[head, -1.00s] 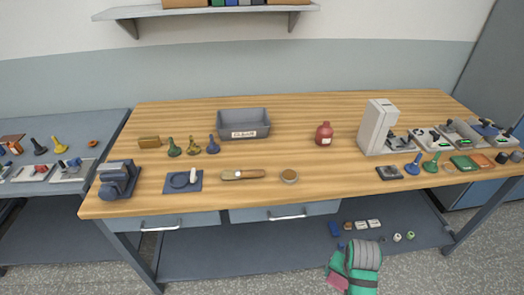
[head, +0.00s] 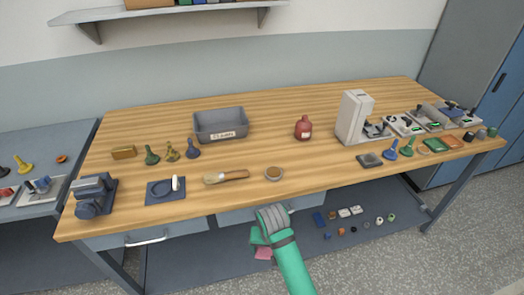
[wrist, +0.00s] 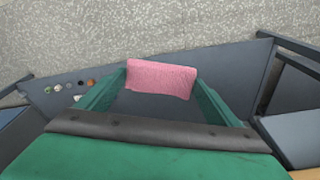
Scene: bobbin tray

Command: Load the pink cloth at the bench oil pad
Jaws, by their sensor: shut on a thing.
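The pink cloth (head: 263,254) is a small flat piece held low in front of the bench, below the tabletop edge. It also shows in the wrist view (wrist: 160,79), spanning between the two green fingers. My gripper (head: 258,247) is shut on it, and the cloth hangs clear of any surface. A small dark square pad (head: 370,160) lies near the front right of the bench top, far from my gripper; I cannot tell for sure that it is the oil pad.
The wooden bench (head: 330,178) holds a grey bin (head: 221,124), red bottle (head: 303,127), brush (head: 226,177), small round dish (head: 274,173) and white machine (head: 354,116). A drawer (head: 255,212) and a lower shelf with small parts (head: 345,213) lie below.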

